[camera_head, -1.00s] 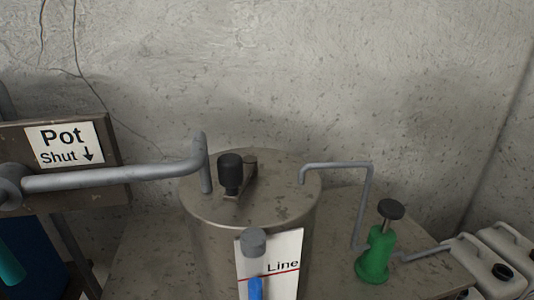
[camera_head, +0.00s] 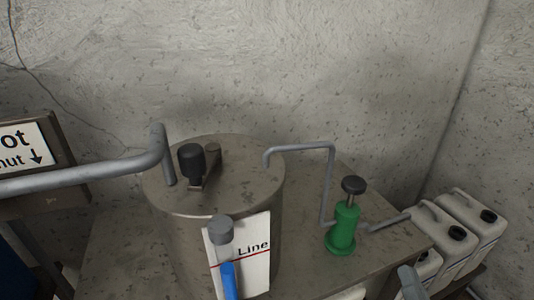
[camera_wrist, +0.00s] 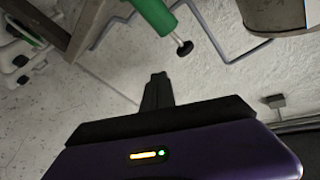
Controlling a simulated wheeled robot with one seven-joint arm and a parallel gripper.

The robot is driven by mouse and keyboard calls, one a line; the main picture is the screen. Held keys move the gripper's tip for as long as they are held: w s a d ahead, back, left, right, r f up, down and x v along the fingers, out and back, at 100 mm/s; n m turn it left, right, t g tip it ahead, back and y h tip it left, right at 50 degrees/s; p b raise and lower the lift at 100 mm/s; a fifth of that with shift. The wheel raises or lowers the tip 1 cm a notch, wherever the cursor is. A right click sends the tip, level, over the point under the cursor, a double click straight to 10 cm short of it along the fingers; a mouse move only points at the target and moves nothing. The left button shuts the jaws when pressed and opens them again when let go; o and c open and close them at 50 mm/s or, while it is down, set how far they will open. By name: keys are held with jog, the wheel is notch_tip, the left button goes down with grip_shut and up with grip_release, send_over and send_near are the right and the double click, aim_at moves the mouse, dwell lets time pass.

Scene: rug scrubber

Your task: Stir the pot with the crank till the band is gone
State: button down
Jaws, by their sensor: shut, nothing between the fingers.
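The metal pot (camera_head: 250,190) stands on a bench with a flat lid. The crank (camera_head: 205,173) lies on the lid, its black upright knob (camera_head: 190,158) at the near left end. A sight tube (camera_head: 227,280) with blue in it stands before a white board marked "Line" (camera_head: 257,270) with a red line. I cannot make out a band. In the wrist view my gripper (camera_wrist: 157,90) is shut and empty, apart from the pot (camera_wrist: 275,15), which shows only partly at the upper right. The crank is out of that view.
A grey pipe (camera_head: 90,178) reaches over the lid from the left. A thin pipe (camera_head: 331,185) runs from the lid to a green pump (camera_head: 343,230) with a black knob. White jugs (camera_head: 470,235) stand at the right. A grey piece (camera_head: 410,283) rises at the lower right, unclear.

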jog(key=w+r+m+t+y, duration=0.1)
jog(key=w+r+m+y, duration=0.15)
jog(key=w+r, duration=0.75)
jog(key=w+a+r+n+g+y+p, duration=0.1)
jog(key=a+r+n+g+y, duration=0.1)
jog(key=a+r+y, duration=0.35)
jog(key=w+a+r+n+g+y, duration=0.1)
jog(key=a+r+g+y, duration=0.15)
jog(key=r+y, duration=0.5)
jog(key=n+g+y, duration=0.4)
jog(key=g, duration=0.7)
send_near(202, 158)
jog(key=shift+m+h, duration=0.35)
jog(key=p+x, duration=0.1)
jog(key=x, duration=0.2)
jog(key=p+x, duration=0.1)
jog(key=x, duration=0.2)
jog(key=shift+w+a+r, duration=0.1)
jog(key=shift+a+r, duration=0.1)
jog(key=shift+a, duration=0.2)
